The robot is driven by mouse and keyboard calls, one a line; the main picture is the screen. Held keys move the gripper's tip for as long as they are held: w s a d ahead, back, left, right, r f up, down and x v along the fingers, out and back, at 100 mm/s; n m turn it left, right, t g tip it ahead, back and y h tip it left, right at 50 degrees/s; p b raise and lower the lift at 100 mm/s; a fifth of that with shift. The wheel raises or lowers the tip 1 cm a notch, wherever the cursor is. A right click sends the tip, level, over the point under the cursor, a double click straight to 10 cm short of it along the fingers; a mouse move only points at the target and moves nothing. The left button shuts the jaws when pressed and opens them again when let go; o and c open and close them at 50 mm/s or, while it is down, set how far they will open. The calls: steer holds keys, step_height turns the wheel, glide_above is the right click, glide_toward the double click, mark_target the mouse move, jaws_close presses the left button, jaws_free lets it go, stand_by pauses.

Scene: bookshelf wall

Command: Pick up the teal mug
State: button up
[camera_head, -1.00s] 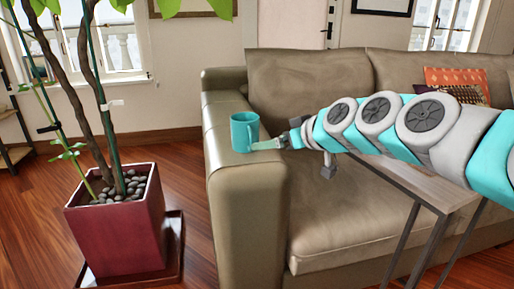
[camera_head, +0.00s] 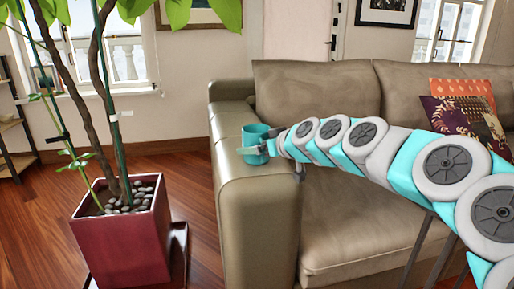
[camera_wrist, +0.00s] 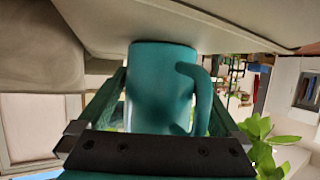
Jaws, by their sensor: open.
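The teal mug (camera_head: 256,134) stands upright on the left armrest of the sofa in the head view. My gripper (camera_head: 250,151) reaches in from the right, with a finger across the front of the mug. In the wrist view, the picture looks upside down and the mug (camera_wrist: 155,85) fills the space between the two fingers of my gripper (camera_wrist: 165,100). The fingers are apart, one on each side of the mug. The mug's handle (camera_wrist: 203,95) lies on the right, near the right finger. I cannot tell whether either finger touches the mug.
The brown leather sofa (camera_head: 340,220) has its armrest (camera_head: 245,215) under the mug. A potted plant in a red pot (camera_head: 125,245) stands on the floor to the left. Patterned cushions (camera_head: 465,112) lie on the sofa at the right. Open floor shows between plant and sofa.

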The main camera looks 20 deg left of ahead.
steer(key=c, duration=1.4)
